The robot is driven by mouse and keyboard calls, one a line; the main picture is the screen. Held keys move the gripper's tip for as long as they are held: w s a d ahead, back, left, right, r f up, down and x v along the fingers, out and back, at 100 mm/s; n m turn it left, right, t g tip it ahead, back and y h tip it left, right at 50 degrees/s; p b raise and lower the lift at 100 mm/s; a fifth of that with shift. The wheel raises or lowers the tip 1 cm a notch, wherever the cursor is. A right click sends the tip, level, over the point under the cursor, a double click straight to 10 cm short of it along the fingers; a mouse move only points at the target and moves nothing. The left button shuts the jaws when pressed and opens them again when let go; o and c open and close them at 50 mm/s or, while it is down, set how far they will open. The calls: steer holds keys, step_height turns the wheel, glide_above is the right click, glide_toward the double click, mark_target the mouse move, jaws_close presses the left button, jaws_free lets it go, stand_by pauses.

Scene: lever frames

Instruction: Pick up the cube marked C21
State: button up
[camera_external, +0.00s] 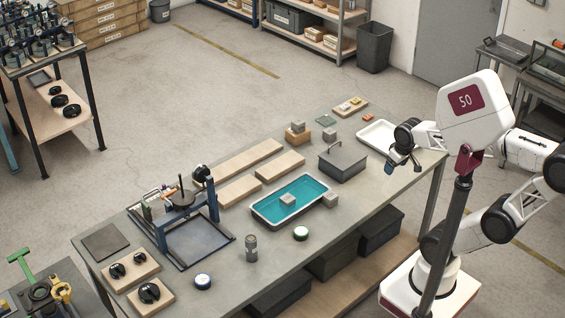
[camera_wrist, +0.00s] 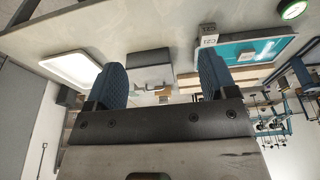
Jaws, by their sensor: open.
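A small grey cube (camera_external: 330,199) stands on the table just right of the teal-lined tray. In the wrist view this cube (camera_wrist: 209,36) carries a label that seems to read C21, though it is small. A second grey cube (camera_external: 288,200) lies in the tray (camera_external: 262,217); a third (camera_external: 297,126) sits on a wooden block at the back. I cannot read their labels. My gripper (camera_external: 402,163) is open and empty above the right end of the table, well apart from the cubes. Its two blue fingers (camera_wrist: 161,85) show spread in the wrist view.
A grey lidded box (camera_external: 343,164) with a handle stands between my gripper and the tray. A white tray (camera_external: 375,134) lies near my gripper. A round green-faced item (camera_external: 301,233) and a dark cylinder (camera_external: 251,248) stand near the front edge. Wooden boards (camera_external: 280,166) lie behind the tray.

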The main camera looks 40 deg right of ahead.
mark_target(330, 199)
steer(key=shift+o, duration=0.5)
stand_by(0.3)
steer(key=w+d+f+n+t+h, duration=0.3)
steer(key=w+f+n+t+h, duration=0.45)
steer(key=n, duration=0.85)
steer(key=w+a+f+n+t+y, duration=0.1)
steer(key=w+a+f+n+y, duration=0.1)
steer(key=a+f+n, duration=0.2)
steer(key=w+a+f+n+t+y, duration=0.1)
steer(key=w+a+f+n+y, duration=0.2)
steer(key=n, duration=0.6)
steer(key=w+a+f+n+t+y, duration=0.1)
steer(key=w+a+f+n+y, duration=0.1)
steer(key=a+f+n, duration=0.3)
steer(key=shift+w+a+f+n+t, duration=0.1)
steer(key=shift+a+f+n+t, duration=0.1)
steer(key=shift+a+n, duration=0.4)
steer(key=shift+w+a+f+n+t, duration=0.15)
steer(key=shift+a+n, duration=0.15)
steer(key=shift+a, duration=0.45)
